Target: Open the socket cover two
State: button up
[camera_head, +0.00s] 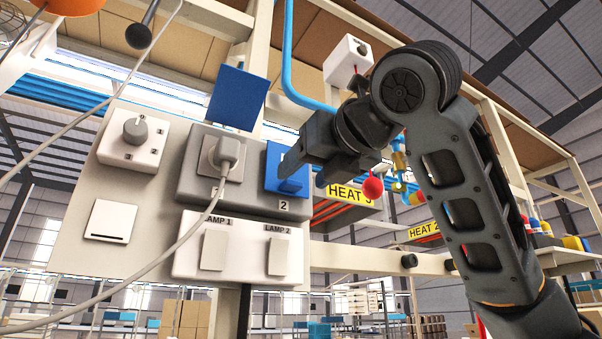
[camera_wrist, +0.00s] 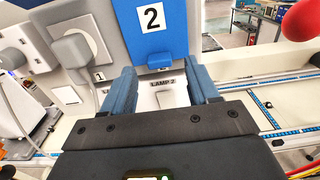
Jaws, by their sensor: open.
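Socket cover two (camera_head: 272,158) is a blue flap lying shut over the right socket of the grey socket box. In the wrist view it is the blue panel (camera_wrist: 150,44) marked "2", with a small tab at its lower edge. My gripper (camera_head: 293,166) is at the right side of the cover in the head view and hides part of it. In the wrist view my gripper (camera_wrist: 162,80) is open and empty. Its two blue fingers stand apart to the left and right, just below the tab. I cannot tell whether they touch the cover.
A white plug (camera_head: 227,150) with a cable sits in socket one. Another blue flap (camera_head: 237,95) stands raised above it. The lamp switches (camera_head: 240,252) are below the sockets. A red ball (camera_head: 373,187) hangs to the right of my gripper; a rotary knob (camera_head: 135,131) is at left.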

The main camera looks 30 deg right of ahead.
jog(key=shift+w, duration=1.45)
jog(key=shift+c, duration=0.2)
grip_shut()
